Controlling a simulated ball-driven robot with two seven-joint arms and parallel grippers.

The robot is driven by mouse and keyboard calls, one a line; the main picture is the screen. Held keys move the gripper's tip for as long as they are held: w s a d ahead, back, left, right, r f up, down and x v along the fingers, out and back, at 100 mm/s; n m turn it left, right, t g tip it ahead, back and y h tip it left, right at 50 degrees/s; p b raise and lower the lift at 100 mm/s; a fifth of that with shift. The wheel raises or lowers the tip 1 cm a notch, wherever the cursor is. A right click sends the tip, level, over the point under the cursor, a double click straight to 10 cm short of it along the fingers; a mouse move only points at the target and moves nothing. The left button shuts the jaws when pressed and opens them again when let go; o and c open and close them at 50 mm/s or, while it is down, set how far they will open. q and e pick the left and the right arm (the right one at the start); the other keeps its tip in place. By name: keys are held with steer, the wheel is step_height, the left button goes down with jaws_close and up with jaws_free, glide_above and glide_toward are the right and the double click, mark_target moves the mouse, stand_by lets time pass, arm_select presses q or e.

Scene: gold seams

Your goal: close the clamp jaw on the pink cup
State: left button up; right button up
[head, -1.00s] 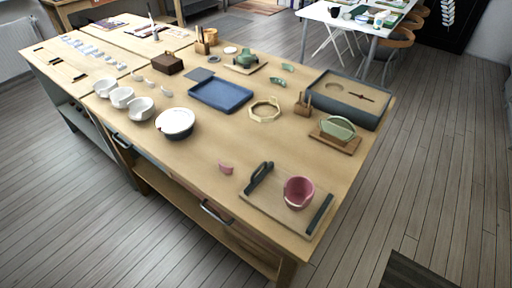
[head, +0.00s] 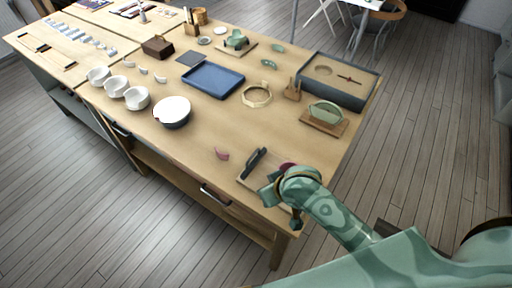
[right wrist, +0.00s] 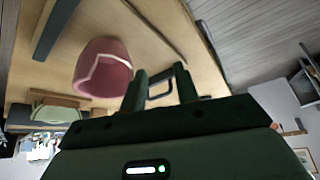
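The pink cup (head: 287,166) sits on the clamp board, mostly hidden behind my right wrist in the head view. The right wrist view shows the cup (right wrist: 103,70) with a pale line across it. The dark clamp jaw (head: 253,163) stands at the board's left side, apart from the cup. My right gripper (head: 268,194) is over the board's front part. In the right wrist view its two fingers (right wrist: 160,88) are apart, and a dark loop, seemingly the jaw's handle, shows between them. Contact cannot be told. The opposite dark bar (right wrist: 55,25) is beyond the cup. My left gripper is out of view.
A pink shard (head: 222,154) lies left of the board. A green piece on a wooden stand (head: 325,115) stands behind it. The table between the shard and bowl is clear.

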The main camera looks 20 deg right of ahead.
steer(key=w+a+r+m+g+y, duration=0.1)
steer(key=w+a+r+m, duration=0.25)
steer(key=w+r, duration=0.2)
steer(key=m+g+h+p, duration=0.1)
steer(key=m+g+p, duration=0.15)
steer(key=m, duration=0.75)
glide_toward(255, 153)
steer(key=shift+n+g, duration=0.25)
steer(key=f+b, duration=0.2)
steer(key=b, duration=0.1)
steer(key=w+f+b, duration=0.1)
steer(key=f+b, duration=0.2)
steer(key=a+f+b, duration=0.1)
steer(key=f+b, duration=0.1)
steer(key=b, duration=0.1)
steer(key=shift+w+f, duration=0.2)
steer(key=shift+w, duration=0.05)
jaws_close()
